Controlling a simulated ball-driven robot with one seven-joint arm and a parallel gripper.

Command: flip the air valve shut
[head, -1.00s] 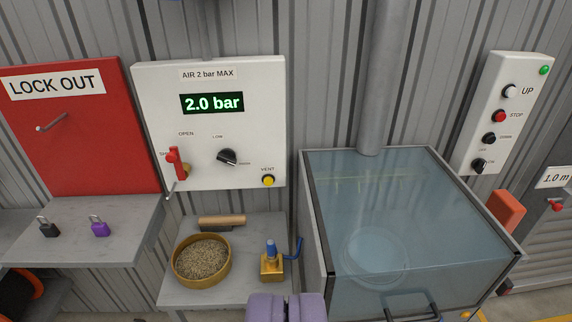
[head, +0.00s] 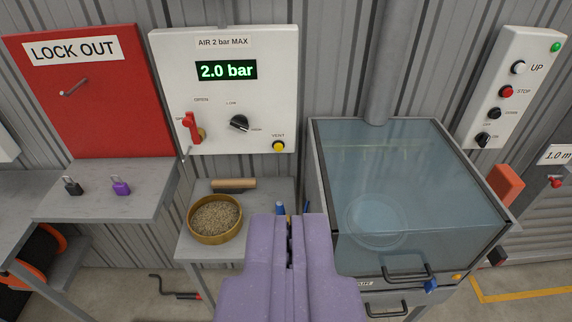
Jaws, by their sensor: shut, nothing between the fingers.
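The air valve is a red lever (head: 190,126) on a brass fitting at the lower left of the white air panel (head: 276,115). The lever stands about upright, its top near the OPEN label. The display (head: 226,70) reads 2.0 bar. My purple gripper (head: 288,222) is at the bottom middle, shut and empty. In the picture it lies below and right of the lever, apart from it.
A bowl of grains (head: 215,219) and a brown roll (head: 234,184) sit on the bench below the panel. A black knob (head: 239,122) and yellow VENT button (head: 279,146) are near the lever. A glass-topped cabinet (head: 404,202) stands right; padlocks (head: 120,187) lie on the left shelf.

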